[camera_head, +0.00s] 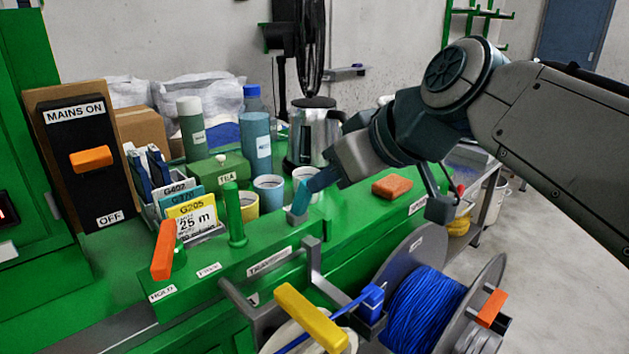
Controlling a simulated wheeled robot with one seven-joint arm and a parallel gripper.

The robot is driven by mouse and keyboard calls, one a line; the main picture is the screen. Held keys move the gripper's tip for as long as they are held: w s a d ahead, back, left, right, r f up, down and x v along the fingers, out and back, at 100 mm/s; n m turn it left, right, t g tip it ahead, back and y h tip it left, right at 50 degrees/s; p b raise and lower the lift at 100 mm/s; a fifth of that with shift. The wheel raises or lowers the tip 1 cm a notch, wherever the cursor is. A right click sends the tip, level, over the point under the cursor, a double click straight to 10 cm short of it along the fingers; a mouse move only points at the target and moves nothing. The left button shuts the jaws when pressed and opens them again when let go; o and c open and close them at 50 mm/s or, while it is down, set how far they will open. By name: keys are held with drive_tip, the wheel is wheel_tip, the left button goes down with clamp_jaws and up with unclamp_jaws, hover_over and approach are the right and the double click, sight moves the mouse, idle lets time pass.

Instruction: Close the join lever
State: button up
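No readable label says "join", so I cannot tell for sure which handle is the join lever. A yellow handle (310,318) lies slanted at the front, beside a blue block (372,298) on a grey bracket. A green upright handle (234,214) stands on the green bench, and an orange lever (163,250) leans above the HOLD label. My gripper (314,188) hangs over the bench from the upper right, left of the orange block. Blue tip pieces show near the cups, above and apart from the yellow handle. Its finger opening is not clear.
A reel of blue cable (425,309) stands at the front right. Cups (269,191), a steel kettle (312,135), bottles and a card rack (190,215) crowd the bench. An orange block (391,187) lies below my wrist. A mains switch (90,158) is at left.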

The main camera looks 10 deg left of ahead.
drive_tip(key=p+v, duration=0.1)
drive_tip(key=v, duration=0.3)
drive_tip(key=s+d+f+m+g+h+p, duration=0.1)
drive_tip(key=s+d+f+m+h+p, duration=0.2)
drive_tip(key=d+f+p, duration=0.4)
drive_tip(key=s+d+f+m+g+h+p, duration=0.2)
drive_tip(key=s+d+f+m+h+p, duration=0.2)
drive_tip(key=d+f+m+p, duration=0.3)
drive_tip(key=shift+s+d+h, duration=0.3)
drive_tip(key=shift+s+d, duration=0.35)
drive_tip(key=shift+d, duration=0.15)
idle(1.0)
